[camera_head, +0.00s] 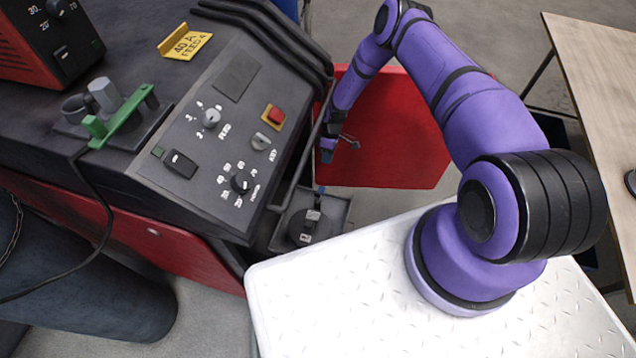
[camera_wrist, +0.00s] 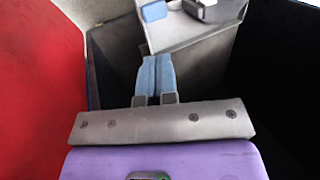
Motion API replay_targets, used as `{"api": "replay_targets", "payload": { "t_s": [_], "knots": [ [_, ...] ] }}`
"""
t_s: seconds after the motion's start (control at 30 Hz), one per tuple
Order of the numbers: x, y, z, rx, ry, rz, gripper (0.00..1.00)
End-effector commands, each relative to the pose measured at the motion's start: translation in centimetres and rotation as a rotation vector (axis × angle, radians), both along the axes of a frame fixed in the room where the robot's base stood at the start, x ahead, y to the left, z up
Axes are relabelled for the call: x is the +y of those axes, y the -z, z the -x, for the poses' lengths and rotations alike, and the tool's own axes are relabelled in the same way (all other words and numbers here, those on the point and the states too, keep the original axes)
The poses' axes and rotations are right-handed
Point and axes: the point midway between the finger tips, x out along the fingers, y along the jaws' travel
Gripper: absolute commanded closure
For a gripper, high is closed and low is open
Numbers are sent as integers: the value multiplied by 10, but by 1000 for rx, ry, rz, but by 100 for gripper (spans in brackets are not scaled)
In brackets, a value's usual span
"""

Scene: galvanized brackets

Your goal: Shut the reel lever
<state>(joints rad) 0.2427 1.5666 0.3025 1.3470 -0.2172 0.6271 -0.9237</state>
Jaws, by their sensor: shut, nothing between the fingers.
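The reel (camera_head: 308,228) is a dark round part in a grey tray low in the open machine compartment. A small blue piece (camera_head: 321,190) at the tray's far edge looks like the reel lever's tip. A blue piece also stands at the tray edge in the wrist view (camera_wrist: 154,12). I cannot tell the lever's angle. My gripper (camera_head: 327,157) reaches down beside the open red door, above and beyond the blue piece. In the wrist view its blue fingers (camera_wrist: 155,76) are together and empty, with a visible gap to that blue piece.
The red door (camera_head: 392,135) stands open to the right of my gripper, close to the arm. The dark control panel (camera_head: 218,140) rises on the left. A white tread-plate surface (camera_head: 350,300) lies in front, and a wooden table (camera_head: 590,75) stands at the right.

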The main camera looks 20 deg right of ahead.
Motion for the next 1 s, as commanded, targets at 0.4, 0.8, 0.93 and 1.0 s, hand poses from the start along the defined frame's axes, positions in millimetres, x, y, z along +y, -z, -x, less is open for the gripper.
{"api": "replay_targets", "payload": {
  "t_s": [0.4, 0.8, 0.93, 1.0],
  "knots": [
    [3, 11, 4, 1, 0, 0, 100],
    [19, 72, 27, 2, 0, 1, 100],
    [23, 89, 32, 2, 1, 0, 100],
    [27, 92, 37, 1, 0, 1, 100]
  ]
}}
